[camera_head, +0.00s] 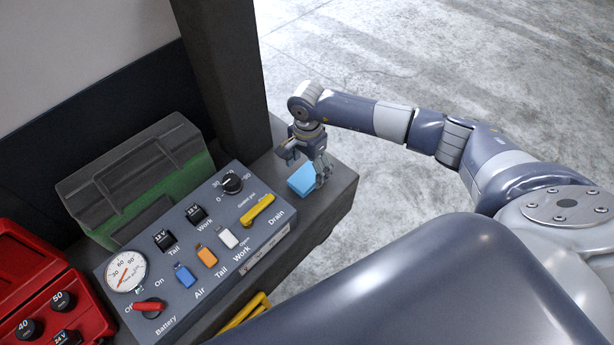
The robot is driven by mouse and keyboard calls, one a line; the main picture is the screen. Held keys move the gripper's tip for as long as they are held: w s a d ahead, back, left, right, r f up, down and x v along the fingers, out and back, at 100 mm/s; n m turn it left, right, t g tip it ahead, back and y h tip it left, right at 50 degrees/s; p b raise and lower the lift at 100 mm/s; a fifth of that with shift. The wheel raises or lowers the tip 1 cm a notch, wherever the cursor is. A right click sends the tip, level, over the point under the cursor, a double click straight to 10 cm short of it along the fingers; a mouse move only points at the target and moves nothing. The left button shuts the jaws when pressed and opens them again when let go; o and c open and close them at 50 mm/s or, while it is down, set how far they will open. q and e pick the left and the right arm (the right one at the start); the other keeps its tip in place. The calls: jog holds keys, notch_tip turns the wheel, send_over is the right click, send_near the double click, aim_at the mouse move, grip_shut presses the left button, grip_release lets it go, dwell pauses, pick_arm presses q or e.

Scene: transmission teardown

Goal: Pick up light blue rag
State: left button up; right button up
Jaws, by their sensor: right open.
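The light blue rag (300,181) lies as a small folded block on the dark bench top, near its right end and just right of the control panel. My right gripper (305,172) is over the rag, pointing down, with its fingers apart. One finger is in front of the rag's right side and hides part of it. I cannot tell whether the fingers touch the rag. My left gripper is not in the view.
The control panel (215,219) with switches, a gauge and a yellow lever (257,209) stands left of the rag. A dark post (228,70) rises behind it. A green and grey toolbox (135,180) and a red case (38,285) are farther left. Open concrete floor lies beyond the bench.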

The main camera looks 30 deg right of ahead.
aim_at(307, 176)
notch_tip(307, 176, down, 2)
jog(key=shift+f, duration=0.3)
jog(key=c, duration=0.3)
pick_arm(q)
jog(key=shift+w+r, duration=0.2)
pick_arm(e)
jog(key=c, duration=0.7)
jog(key=shift+w+r, duration=0.1)
jog(key=shift+r, duration=0.3)
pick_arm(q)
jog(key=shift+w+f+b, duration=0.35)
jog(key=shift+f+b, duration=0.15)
pick_arm(e)
notch_tip(307, 176, up, 9)
